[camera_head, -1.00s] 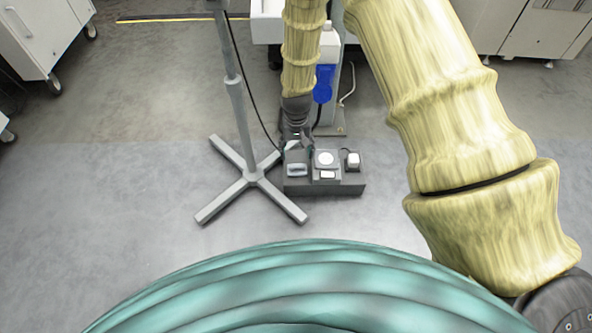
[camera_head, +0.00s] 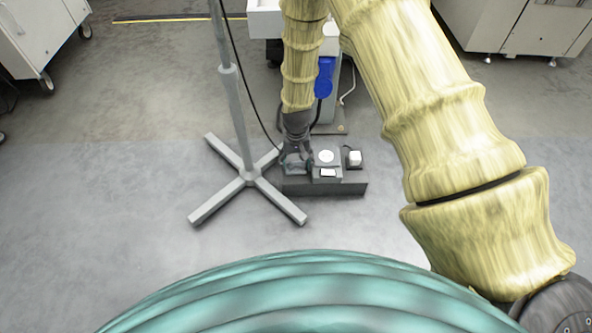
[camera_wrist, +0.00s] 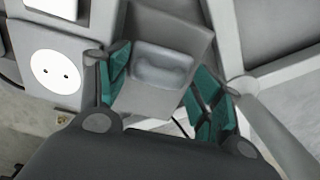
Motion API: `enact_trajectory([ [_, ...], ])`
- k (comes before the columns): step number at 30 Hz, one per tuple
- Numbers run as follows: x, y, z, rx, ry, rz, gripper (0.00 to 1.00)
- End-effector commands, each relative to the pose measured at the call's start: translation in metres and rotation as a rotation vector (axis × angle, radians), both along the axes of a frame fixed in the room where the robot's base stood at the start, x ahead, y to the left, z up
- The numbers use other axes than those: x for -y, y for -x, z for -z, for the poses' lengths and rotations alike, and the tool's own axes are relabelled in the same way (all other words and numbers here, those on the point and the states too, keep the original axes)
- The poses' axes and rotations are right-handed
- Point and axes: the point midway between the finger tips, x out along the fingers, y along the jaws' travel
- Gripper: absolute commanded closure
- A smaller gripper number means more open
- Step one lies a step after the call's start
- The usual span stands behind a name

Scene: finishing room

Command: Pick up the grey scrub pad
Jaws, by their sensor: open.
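The grey scrub pad (camera_wrist: 162,68) appears as a smooth, rounded grey block on a grey support (camera_wrist: 190,35) in the wrist view. My gripper (camera_wrist: 158,80) is open, with one teal-padded finger to the left of the pad and the other to its right. I see gaps between the fingers and the pad, and the gripper looks empty. In the head view my gripper (camera_head: 295,161) is low at the left end of the dark block and hides most of the pad.
A white round socket (camera_head: 326,157) sits beside my gripper, with a small white box (camera_head: 354,158) further right. A grey stand (camera_head: 250,176) with crossed feet is close on the left. A blue item (camera_head: 324,78) is behind. The floor in front is clear.

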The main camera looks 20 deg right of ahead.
Motion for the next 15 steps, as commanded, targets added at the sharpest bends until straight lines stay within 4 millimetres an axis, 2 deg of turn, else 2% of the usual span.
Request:
enact_trajectory([
  [8,-0.0001,-0.0003,0.0020,0.001,0.000,0.000,0.34],
  [13,-0.0001,-0.0003,0.0021,0.001,0.000,0.000,0.65],
  [14,-0.0001,-0.0003,0.0021,0.001,0.000,0.000,0.69],
  [15,-0.0001,-0.0003,0.0021,0.001,0.000,0.000,0.69],
])
